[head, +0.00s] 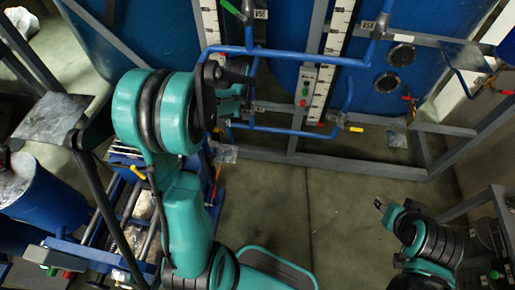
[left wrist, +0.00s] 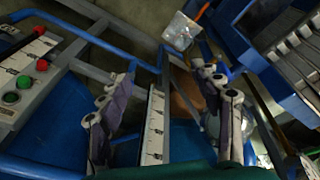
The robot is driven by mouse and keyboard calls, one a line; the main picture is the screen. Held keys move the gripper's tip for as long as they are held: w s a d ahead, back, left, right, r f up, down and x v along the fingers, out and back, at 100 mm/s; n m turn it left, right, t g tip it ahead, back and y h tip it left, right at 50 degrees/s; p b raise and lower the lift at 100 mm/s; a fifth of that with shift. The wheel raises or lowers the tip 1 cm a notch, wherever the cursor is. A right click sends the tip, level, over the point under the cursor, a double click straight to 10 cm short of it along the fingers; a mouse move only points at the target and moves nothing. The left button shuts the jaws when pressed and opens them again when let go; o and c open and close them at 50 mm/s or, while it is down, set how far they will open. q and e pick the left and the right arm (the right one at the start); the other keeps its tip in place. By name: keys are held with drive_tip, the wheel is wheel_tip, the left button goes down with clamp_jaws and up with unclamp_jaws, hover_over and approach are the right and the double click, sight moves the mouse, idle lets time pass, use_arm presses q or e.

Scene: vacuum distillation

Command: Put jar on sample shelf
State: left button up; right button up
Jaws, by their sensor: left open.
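My left gripper (left wrist: 164,68) is open in the left wrist view, its two purple-grey fingers wide apart. A brown, rounded surface (left wrist: 185,92) shows between them, near the right finger; I cannot tell whether it is the jar. No jar can be clearly made out in either view. In the head view my left arm reaches to a blue pipe frame, and its fingers are mostly hidden behind the wrist. A small greyish plate (head: 224,153) lies just below it and also shows in the left wrist view (left wrist: 180,32); it may be the sample shelf. My right gripper (head: 379,206) is at the lower right.
Blue tanks (head: 290,25) with white scales (head: 336,45) and a grey metal frame (head: 290,157) stand at the back. A grey flat plate (head: 50,117) and a blue drum (head: 45,205) are at the left. The floor (head: 320,205) is clear in the middle.

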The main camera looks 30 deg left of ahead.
use_arm(q)
drive_tip(key=s+d+r+m+t, duration=0.2)
drive_tip(key=s+d+r+m, duration=0.3)
drive_tip(key=s+d, duration=0.3)
drive_tip(key=s+d+r+m+t+h, duration=0.1)
drive_tip(key=s+d+r+m+t, duration=0.2)
drive_tip(key=s+d+r+m, duration=0.3)
drive_tip(key=s+d+m, duration=0.1)
drive_tip(key=s+d, duration=0.2)
drive_tip(key=shift+d+h, duration=0.3)
drive_tip(key=shift+d, duration=0.05)
drive_tip(key=shift+s+r, duration=0.1)
